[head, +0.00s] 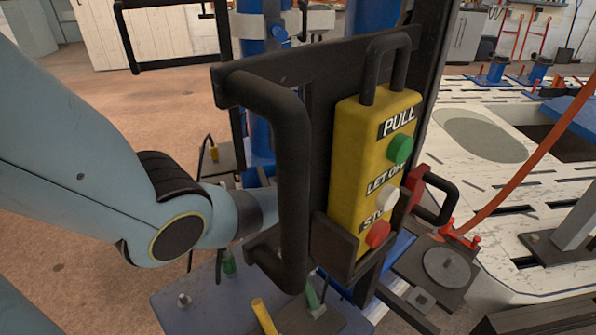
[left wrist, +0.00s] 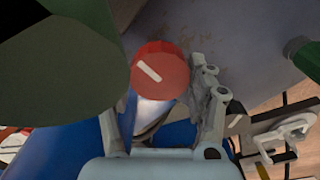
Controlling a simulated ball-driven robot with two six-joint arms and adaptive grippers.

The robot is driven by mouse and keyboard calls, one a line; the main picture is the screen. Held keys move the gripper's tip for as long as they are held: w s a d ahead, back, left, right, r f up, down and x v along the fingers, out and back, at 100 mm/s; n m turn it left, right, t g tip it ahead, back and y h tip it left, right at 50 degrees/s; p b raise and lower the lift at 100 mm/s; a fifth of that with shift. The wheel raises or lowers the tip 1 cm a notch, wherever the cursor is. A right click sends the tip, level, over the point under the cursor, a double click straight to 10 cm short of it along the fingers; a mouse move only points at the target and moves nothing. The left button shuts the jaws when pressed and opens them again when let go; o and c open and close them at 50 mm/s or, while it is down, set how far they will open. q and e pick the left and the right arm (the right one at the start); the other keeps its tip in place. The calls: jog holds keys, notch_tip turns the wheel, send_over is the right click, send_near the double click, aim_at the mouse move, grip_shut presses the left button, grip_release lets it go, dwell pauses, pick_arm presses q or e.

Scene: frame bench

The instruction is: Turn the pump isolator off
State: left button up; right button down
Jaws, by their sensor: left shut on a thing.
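The pump isolator shows in the left wrist view as a round red knob (left wrist: 172,62) with a white bar mark. The mark slants from upper left to lower right. My left gripper (left wrist: 163,80) has a finger on each side of the knob and is shut on it; the left fingertip is partly hidden. In the head view my left arm reaches in from the left, and its gripper is hidden behind the black frame handle. My right gripper is in neither view.
A black tubular handle (head: 294,190) stands in front of my left wrist. A yellow button box (head: 350,170) with green, white and red buttons hangs beside it. In the left wrist view, a large dark green rounded shape (left wrist: 60,70) crowds the left side.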

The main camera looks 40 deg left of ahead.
pick_arm(q)
jog(key=shift+n, duration=0.6)
jog(key=o, duration=1.2)
jog(key=shift+r, duration=0.1)
notch_tip(320, 180, up, 12)
jog(key=shift+f, duration=0.1)
jog(key=shift+s+a, duration=0.1)
dwell(0.4)
